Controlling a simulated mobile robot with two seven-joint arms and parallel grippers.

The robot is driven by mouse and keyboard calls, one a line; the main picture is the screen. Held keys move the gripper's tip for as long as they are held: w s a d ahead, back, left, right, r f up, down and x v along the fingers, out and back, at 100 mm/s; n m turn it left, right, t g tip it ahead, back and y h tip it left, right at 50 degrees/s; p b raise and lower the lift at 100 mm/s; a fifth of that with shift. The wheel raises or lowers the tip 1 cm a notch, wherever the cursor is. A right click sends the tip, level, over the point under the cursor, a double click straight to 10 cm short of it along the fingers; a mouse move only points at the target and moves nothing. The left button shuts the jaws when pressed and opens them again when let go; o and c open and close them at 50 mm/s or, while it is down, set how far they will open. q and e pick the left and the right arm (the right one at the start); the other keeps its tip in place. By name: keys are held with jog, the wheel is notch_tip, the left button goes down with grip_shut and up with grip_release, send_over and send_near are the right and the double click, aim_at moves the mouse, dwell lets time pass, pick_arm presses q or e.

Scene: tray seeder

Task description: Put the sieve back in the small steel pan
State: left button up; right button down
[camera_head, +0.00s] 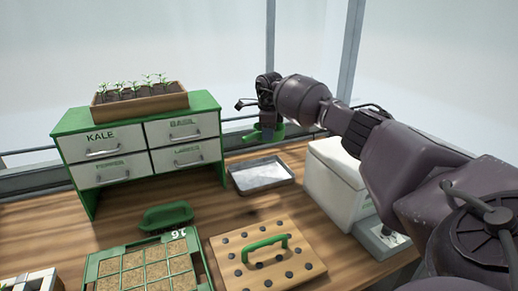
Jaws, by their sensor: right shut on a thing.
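The small steel pan (234,184) is a shallow grey rectangular tray with a pale white layer inside. It sits on the wooden bench right of the green drawer cabinet. My right gripper (266,112) is above and behind the pan, near the window rail. It is shut on a green object (277,134), which I take to be the sieve. Only part of this object's green shape shows below the jaws, and it is apart from the pan. The arm comes in from the right. My left gripper is not in view.
A green cabinet (132,126) with labelled drawers carries a seedling planter (140,105). A white box (336,183) stands right of the pan.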

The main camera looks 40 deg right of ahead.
notch_tip(320, 180, down, 5)
jog(key=b, duration=0.2)
send_over(268, 182)
jog(key=shift+a+f, duration=0.15)
jog(key=shift+f, duration=3.7)
notch_tip(268, 182, down, 2)
jog(key=shift+f+b, duration=0.1)
jog(key=shift+b, duration=0.3)
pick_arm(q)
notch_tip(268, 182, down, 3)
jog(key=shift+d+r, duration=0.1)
pick_arm(e)
jog(key=shift+f, duration=0.1)
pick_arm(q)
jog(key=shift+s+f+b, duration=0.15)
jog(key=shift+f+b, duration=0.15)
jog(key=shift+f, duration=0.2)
pick_arm(e)
jog(key=shift+f, duration=0.55)
jog(key=c, duration=1.1)
grip_release()
jog(key=shift+c, duration=0.2)
